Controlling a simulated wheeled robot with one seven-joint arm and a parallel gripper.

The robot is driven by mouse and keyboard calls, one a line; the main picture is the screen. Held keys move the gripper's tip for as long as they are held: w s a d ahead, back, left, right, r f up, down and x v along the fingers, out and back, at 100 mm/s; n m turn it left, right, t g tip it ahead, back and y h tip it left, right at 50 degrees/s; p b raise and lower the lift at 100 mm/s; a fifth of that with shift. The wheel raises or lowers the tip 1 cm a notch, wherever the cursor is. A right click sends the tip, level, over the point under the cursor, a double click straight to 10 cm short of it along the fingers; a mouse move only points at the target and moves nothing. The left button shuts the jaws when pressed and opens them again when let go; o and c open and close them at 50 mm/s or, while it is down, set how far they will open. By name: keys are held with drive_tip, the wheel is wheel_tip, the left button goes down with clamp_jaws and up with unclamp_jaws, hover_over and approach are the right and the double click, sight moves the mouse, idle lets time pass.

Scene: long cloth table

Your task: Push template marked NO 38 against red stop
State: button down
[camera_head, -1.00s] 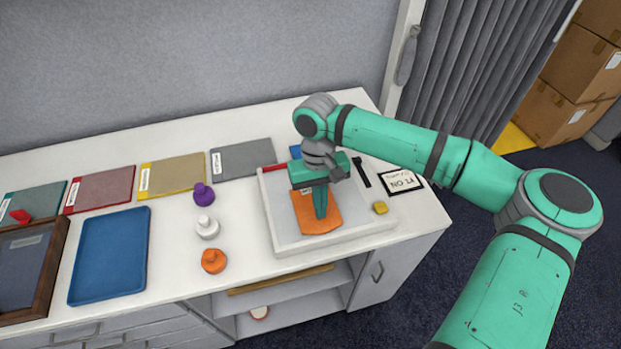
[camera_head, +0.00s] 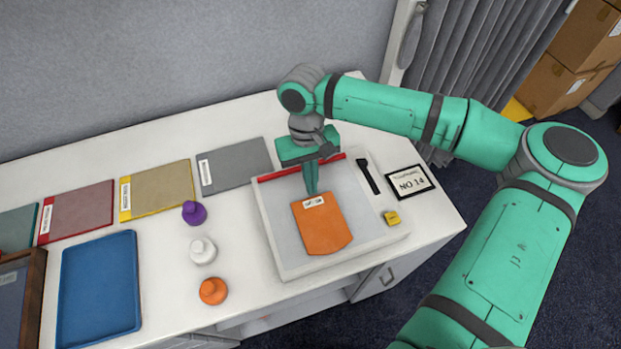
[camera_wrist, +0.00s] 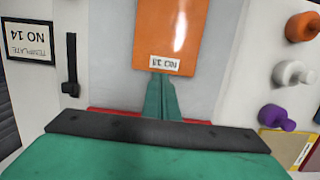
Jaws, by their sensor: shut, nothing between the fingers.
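The orange template (camera_head: 322,230) lies flat on a pale raised board (camera_head: 283,245), its rounded end toward the front. Its white label is at the back edge and reads NO 38 upside down in the wrist view (camera_wrist: 166,64). The red stop (camera_head: 267,177) is a strip along the board's back edge, and bare board lies between it and the template. It is partly hidden behind my gripper in the wrist view (camera_wrist: 100,112). My gripper (camera_head: 312,192) is shut and empty, pointing down at the template's label edge. I cannot tell whether the fingertips touch it.
A black tool (camera_head: 368,175), a yellow block (camera_head: 391,218) and a framed NO 14 card (camera_head: 411,182) are to the right. Purple (camera_head: 194,213), white (camera_head: 202,251) and orange (camera_head: 213,291) knobs stand left of the board. A blue tray (camera_head: 99,290) lies further left.

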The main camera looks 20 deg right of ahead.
sight(325, 226)
drive_tip(key=s, duration=0.6)
drive_tip(key=s+f, duration=0.1)
drive_tip(key=s, duration=0.2)
drive_tip(key=shift+d, duration=0.2)
drive_tip(key=shift+f, duration=0.3)
drive_tip(key=shift+s+f, duration=0.1)
drive_tip(key=shift+s, duration=0.1)
drive_tip(key=shift+w, duration=0.1)
